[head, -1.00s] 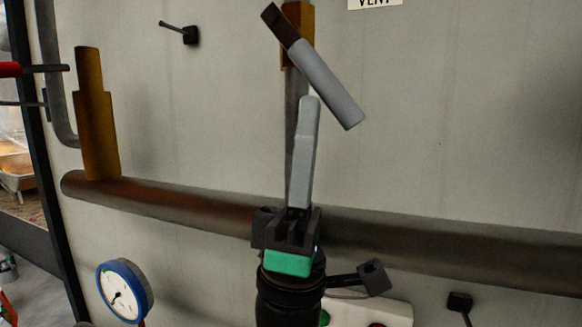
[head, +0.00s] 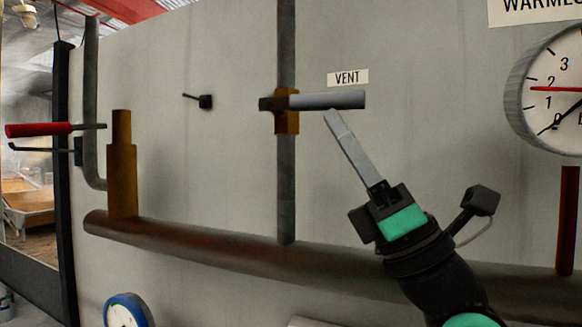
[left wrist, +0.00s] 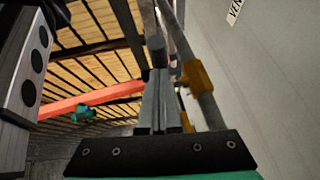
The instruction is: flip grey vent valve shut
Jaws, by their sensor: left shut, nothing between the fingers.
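The vent valve has a grey-sleeved lever (head: 328,100) on a brass body (head: 287,122), set in a thin vertical pipe under the VENT label (head: 348,77). The lever lies about level, pointing right, crosswise to the pipe. My left gripper (head: 331,114) is shut and empty, coming up from the lower right. Its fingertips are just under the outer half of the lever; I cannot tell whether they touch it. In the left wrist view the shut fingers (left wrist: 160,85) point up beside the brass body (left wrist: 195,78). My right gripper is not in view.
A thick rusty pipe (head: 190,237) runs along the wall below. A red-handled lever (head: 38,129) and a brass fitting (head: 122,180) are at left. A large dial gauge (head: 550,95) is at right, a blue-rimmed gauge (head: 127,310) at lower left. A small black knob (head: 205,101) sticks out.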

